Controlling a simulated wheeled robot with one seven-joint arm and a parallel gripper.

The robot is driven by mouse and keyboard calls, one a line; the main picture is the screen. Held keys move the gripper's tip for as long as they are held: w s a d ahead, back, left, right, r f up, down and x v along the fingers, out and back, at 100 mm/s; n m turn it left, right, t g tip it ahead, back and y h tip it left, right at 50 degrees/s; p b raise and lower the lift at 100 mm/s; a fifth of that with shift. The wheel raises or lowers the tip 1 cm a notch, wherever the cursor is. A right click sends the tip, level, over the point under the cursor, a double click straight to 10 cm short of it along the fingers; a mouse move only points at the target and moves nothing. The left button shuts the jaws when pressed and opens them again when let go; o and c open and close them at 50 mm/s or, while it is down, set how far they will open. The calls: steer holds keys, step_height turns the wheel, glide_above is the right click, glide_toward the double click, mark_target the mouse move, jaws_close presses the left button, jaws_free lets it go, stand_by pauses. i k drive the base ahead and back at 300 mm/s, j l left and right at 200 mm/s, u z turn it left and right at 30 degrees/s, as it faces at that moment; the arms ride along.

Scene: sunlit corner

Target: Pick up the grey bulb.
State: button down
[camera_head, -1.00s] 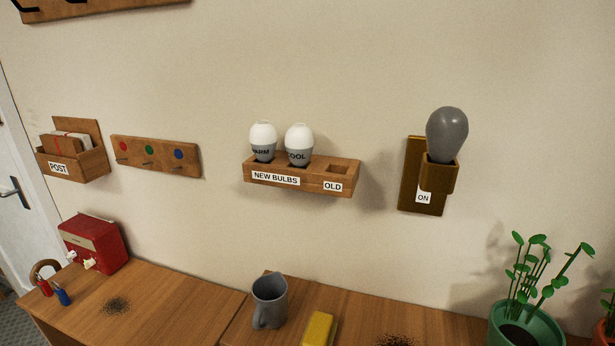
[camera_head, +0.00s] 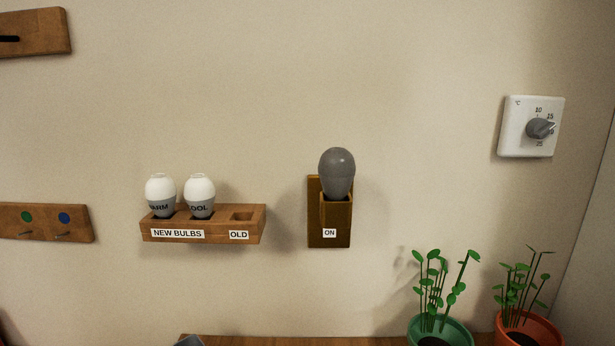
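The grey bulb (camera_head: 337,172) stands upright in a brown wooden wall holder (camera_head: 329,222) with a white label reading ON. Its lower end is hidden inside the holder. To its left, a wooden wall shelf (camera_head: 203,223) holds two white-and-grey bulbs, the warm one (camera_head: 160,195) and the cool one (camera_head: 199,195), above a NEW BULBS label. The square slot (camera_head: 242,216) above the OLD label is empty. My gripper is not in view.
A white dial thermostat (camera_head: 531,127) is on the wall at the right. A green-potted plant (camera_head: 440,331) and an orange-potted plant (camera_head: 526,331) stand below it, near the wooden table edge (camera_head: 300,341). A hook board (camera_head: 45,223) hangs at the left. The wall around the bulb is clear.

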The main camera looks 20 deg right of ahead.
mark_target(336, 167)
steer(key=i+j, duration=0.15)
steer(key=j, duration=0.2)
steer(key=i+j, duration=0.2)
steer(key=j, duration=0.15)
steer(key=i+j, duration=0.15)
steer(key=j, duration=0.25)
steer(key=l+z, duration=0.05)
